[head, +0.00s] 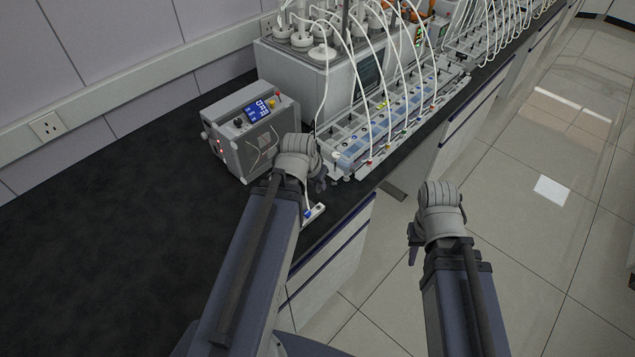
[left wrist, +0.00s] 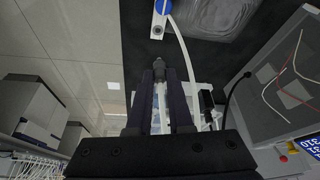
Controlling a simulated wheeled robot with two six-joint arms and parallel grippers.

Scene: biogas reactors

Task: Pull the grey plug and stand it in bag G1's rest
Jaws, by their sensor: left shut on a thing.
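My left gripper (head: 321,186) is low at the near end of the row of reactors, largely hidden by my own wrist in the head view. In the left wrist view its two dark fingers (left wrist: 160,88) are shut on a slim part, apparently the grey plug (left wrist: 155,73), whose grey end shows at the fingertips. Bag G1's rest seems to be the small white block (head: 314,214) with a blue part, at the bench's front edge. It also shows in the left wrist view (left wrist: 157,31), beside a silvery bag (left wrist: 215,14). My right gripper (head: 413,246) hangs over the floor, its jaws unclear.
A grey control box (head: 232,128) with a blue screen stands left of my left gripper. The long reactor rack (head: 352,154) with white tubes runs to the back right. A white tube (left wrist: 187,57) curves close beside the fingers. The black bench top (head: 110,230) is clear at left.

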